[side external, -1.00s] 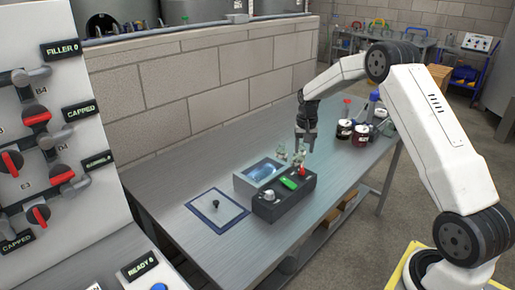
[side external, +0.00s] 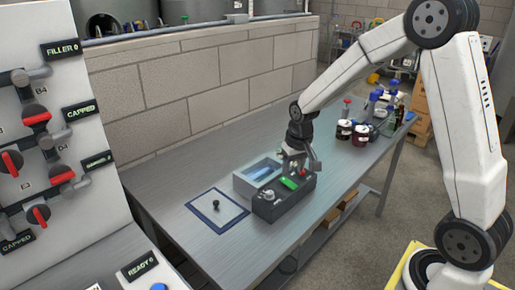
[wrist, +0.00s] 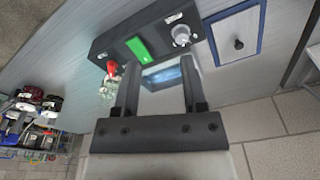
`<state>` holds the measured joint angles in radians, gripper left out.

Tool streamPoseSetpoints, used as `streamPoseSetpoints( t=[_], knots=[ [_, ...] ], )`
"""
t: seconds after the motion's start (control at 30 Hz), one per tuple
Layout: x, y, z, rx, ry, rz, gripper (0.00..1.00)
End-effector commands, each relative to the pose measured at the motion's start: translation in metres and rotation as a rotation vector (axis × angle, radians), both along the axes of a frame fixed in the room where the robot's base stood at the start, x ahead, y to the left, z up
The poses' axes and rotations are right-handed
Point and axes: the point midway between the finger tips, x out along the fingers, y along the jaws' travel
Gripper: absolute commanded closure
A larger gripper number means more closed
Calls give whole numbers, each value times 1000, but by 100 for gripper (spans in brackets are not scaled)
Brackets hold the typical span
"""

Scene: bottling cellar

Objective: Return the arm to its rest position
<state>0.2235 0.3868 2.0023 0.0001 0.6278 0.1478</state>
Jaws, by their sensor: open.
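My gripper (side external: 299,163) hangs from my arm over the bench, just above and behind the dark control box (side external: 267,212). In the wrist view my gripper (wrist: 160,66) has its two fingers spread, with nothing held between them. The control box carries a green switch (wrist: 138,48), a red knob (wrist: 111,67) and a pale round knob (wrist: 181,36). A shallow tray with a bluish inside (side external: 247,183) sits behind the box. In the side view the fingers partly hide the red knob.
Clear glassware (wrist: 106,88) stands beside the red knob. A blue-bordered plate (side external: 234,220) with a dark knob lies left of the box. Dark jars (side external: 344,130) and bottles stand at the bench's far end. A valve panel (side external: 95,75) stands at left.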

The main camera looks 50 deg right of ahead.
Motion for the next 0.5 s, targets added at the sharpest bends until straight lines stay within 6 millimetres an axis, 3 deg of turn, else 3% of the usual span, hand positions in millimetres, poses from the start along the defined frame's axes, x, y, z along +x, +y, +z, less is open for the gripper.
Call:
streamPoseSetpoints(
  t=[0.2,0.5],
  knots=[
    [-46,45,4,-16,-41,145,46],
    [-110,84,1,-33,-89,316,46]
  ],
)
